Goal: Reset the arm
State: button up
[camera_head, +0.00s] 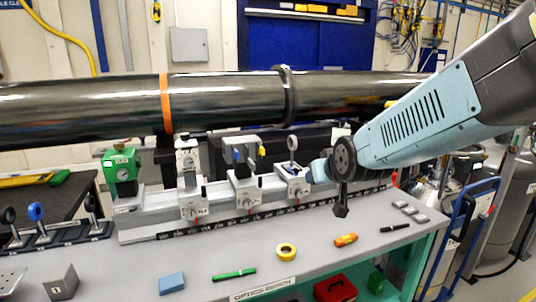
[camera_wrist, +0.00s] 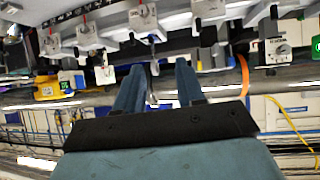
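My arm (camera_head: 430,115) reaches in from the right in the head view, in front of the black beam pipe. Its end is by the right part of the optics rail, above the bench. My gripper's fingers are not clear in the head view. In the wrist view, my gripper (camera_wrist: 160,68) shows two blue-grey fingers standing apart. The gripper is open. A thin post with a curved holder shows between and beyond the fingers, and I see nothing clamped.
The optics rail (camera_head: 270,208) carries several mounts, including a green-topped one (camera_head: 121,168). On the bench (camera_head: 215,250) lie a blue block (camera_head: 171,283), green marker (camera_head: 234,275), yellow tape roll (camera_head: 286,252), orange item (camera_head: 346,240) and black pen (camera_head: 394,227). The beam pipe (camera_head: 225,100) runs behind.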

jog(key=s+d+r+m+g, duration=0.1)
jog(key=s+d, duration=0.2)
jog(key=s, duration=0.3)
jog(key=s+d+r+g+h, duration=0.1)
jog(key=s+d+g, duration=0.1)
jog(key=s+d, duration=0.2)
jog(key=s+d+r+m+g+h, duration=0.1)
jog(key=s+d+g, duration=0.1)
jog(key=s, duration=0.7)
jog(key=shift+s+d+m, duration=0.3)
jog(key=shift+d, duration=0.5)
